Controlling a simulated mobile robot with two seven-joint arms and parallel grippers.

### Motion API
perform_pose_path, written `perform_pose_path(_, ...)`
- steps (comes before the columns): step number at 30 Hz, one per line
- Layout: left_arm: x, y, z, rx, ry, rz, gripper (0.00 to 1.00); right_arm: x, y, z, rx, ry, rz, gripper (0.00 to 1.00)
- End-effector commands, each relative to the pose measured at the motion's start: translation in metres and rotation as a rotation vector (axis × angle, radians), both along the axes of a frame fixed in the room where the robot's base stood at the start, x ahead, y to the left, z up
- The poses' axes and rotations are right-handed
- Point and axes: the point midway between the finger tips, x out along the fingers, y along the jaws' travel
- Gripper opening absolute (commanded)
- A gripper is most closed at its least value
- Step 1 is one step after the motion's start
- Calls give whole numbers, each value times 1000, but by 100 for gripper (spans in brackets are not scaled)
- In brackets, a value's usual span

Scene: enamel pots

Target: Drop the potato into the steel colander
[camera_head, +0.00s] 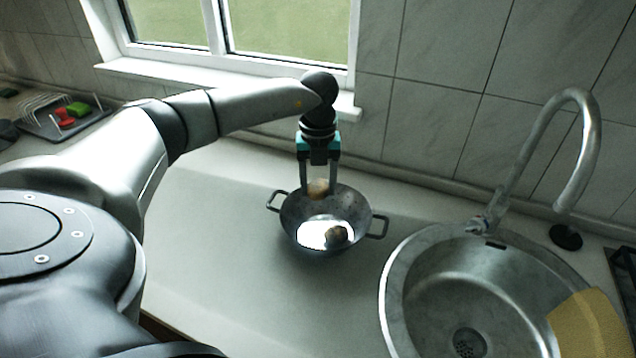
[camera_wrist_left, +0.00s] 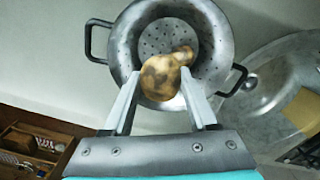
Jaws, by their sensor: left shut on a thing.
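The potato (camera_head: 318,188) is brown and mottled, held between the fingertips of my left gripper (camera_head: 319,190). In the left wrist view the potato (camera_wrist_left: 160,78) sits between the two finger ends, over the near part of the bowl. The steel colander (camera_head: 296,213) stands on the counter beneath, with a loop handle on each side; the wrist view shows holes in its bottom (camera_wrist_left: 155,38). A second small brown lump (camera_head: 337,236) lies inside the colander; in the wrist view it is partly hidden behind the held potato. My right gripper is not in view.
A round steel sink (camera_head: 400,290) with a tall curved tap (camera_head: 520,165) is right of the colander. A yellow cloth-like piece (camera_head: 588,328) lies at the sink's right. A dish rack (camera_head: 50,115) stands far left. The counter left of the colander is clear.

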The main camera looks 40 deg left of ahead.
Motion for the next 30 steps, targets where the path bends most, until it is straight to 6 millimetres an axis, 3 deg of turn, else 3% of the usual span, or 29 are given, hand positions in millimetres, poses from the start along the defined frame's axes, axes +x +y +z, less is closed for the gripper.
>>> perform_pose_path(3,0,0,1,1,-1,0,2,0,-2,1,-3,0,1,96)
perform_pose_path(4,0,0,1,1,-1,0,61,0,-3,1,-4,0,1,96)
perform_pose_path(12,0,0,1,1,-1,0,91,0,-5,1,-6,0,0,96)
perform_pose_path(23,0,0,5,0,-1,0,94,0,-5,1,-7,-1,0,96)
perform_pose_path(30,1,0,48,1,-6,-1,94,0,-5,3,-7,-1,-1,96)
